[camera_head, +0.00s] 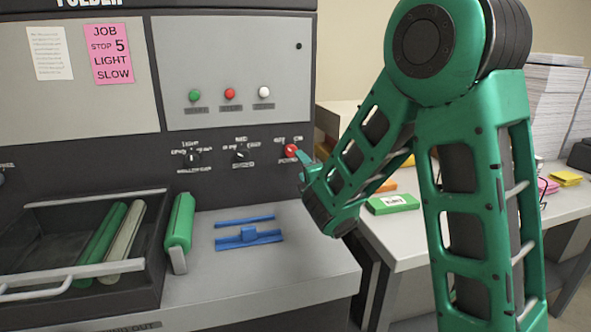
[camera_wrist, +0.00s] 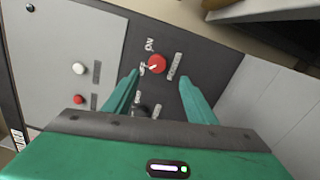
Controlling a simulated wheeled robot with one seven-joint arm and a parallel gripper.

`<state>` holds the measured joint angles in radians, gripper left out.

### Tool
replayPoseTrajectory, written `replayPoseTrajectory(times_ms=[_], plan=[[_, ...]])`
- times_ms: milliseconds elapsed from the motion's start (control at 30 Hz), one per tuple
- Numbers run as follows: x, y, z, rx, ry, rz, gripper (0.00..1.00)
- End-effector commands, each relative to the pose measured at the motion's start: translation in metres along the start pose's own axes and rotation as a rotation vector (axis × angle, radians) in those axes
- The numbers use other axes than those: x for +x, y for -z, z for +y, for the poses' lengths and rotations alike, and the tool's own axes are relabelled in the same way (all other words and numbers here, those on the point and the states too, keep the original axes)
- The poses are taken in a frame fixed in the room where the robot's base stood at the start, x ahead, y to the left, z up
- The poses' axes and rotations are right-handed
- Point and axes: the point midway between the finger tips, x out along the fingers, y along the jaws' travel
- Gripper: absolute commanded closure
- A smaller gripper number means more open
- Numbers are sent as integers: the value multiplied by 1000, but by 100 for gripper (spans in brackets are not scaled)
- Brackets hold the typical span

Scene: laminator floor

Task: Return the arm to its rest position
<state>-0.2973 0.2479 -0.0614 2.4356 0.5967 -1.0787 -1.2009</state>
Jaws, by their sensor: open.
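My green arm reaches in from the right in the head view, bent at the elbow. My gripper (camera_head: 303,160) is at the front of the dark machine panel, close to the red power knob (camera_head: 291,150). In the wrist view the two green fingers of my gripper (camera_wrist: 160,77) are apart, with the red knob (camera_wrist: 157,64) showing between and just beyond their tips. Nothing is held. I cannot tell whether a finger touches the knob. ON and OFF labels stand beside it; its exact setting is unclear.
Two black knobs (camera_head: 240,155) (camera_head: 192,158) sit left of the red one. Below are a dark tray (camera_head: 60,205) with rollers, a green roller (camera_head: 179,222) and blue parts (camera_head: 249,238) on the grey ledge. A side table (camera_head: 405,240) with paper stacks stands behind my arm.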

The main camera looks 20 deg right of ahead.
Motion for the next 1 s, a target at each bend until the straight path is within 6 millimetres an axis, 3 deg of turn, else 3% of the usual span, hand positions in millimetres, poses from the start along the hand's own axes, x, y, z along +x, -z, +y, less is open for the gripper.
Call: replayPoseTrajectory(times_ms=[433,533,633,767,900,1000], plan=[[-1,6,1,1,-1,7,49],[-2,-2,-1,21,18,-11,49],[-7,-28,-9,95,79,-69,49],[-28,-83,-30,272,216,-209,49],[-68,-136,-58,504,374,-386,49],[-105,-165,-77,672,475,-517,49]])
